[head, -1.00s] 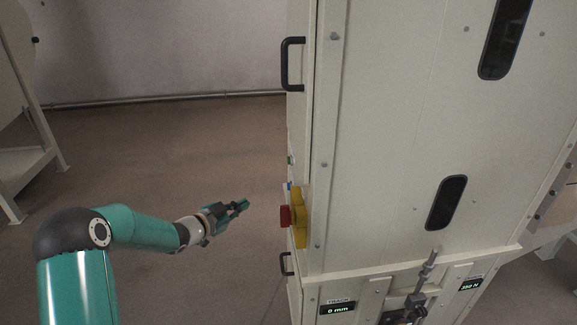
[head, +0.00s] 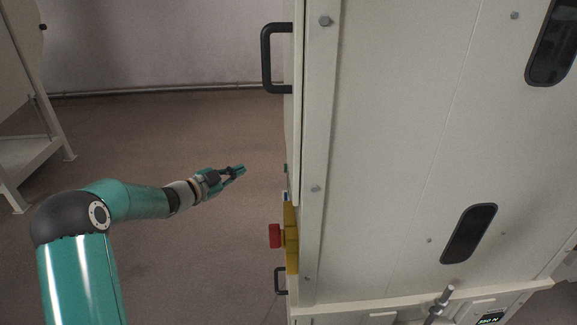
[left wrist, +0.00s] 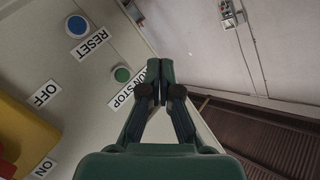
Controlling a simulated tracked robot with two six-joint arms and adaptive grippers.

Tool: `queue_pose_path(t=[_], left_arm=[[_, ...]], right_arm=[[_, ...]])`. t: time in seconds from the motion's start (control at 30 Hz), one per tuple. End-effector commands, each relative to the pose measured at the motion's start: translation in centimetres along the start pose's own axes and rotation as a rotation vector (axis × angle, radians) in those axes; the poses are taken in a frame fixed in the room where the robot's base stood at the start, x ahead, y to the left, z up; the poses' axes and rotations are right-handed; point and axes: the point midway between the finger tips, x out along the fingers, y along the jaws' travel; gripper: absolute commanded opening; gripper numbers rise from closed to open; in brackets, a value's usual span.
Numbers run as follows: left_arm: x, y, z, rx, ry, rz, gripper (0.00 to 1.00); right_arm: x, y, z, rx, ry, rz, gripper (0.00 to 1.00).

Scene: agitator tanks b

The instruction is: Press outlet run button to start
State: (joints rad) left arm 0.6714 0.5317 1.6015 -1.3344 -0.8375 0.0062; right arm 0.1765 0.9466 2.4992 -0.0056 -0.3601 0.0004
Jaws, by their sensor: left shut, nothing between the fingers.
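The green button (left wrist: 122,74) is on the cabinet's pale side panel in the left wrist view. A label reading like "RUN/STOP" (left wrist: 128,92) is beside it, partly hidden by my fingers. In the head view the green button (head: 286,168) shows edge-on, small. My left gripper (head: 241,168) is shut and empty, left of the panel and apart from it, at about the button's height in the picture. In the left wrist view its closed fingertips (left wrist: 159,64) appear just right of the green button. My right gripper is not in view.
A blue RESET button (left wrist: 77,25) is on the same panel. A yellow housing (head: 291,240) with a red knob (head: 274,236) juts out below, near OFF and ON labels. A black handle (head: 268,58) sticks out above. Floor left of the cabinet (head: 390,130) is open.

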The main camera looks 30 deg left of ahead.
Motion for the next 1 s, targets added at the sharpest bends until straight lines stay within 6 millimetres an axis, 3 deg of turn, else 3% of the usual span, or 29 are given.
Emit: queue_pose_path(t=[0.37, 1.0], left_arm=[[1.1, 0.8, -0.6, 0.001, 0.007, 0.008, 0.00], [6.2, 4.6, -4.4, 0.001, 0.007, 0.009, 0.00]], right_arm=[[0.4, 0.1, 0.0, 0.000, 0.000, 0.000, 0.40], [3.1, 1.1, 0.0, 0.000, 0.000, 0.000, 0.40]])
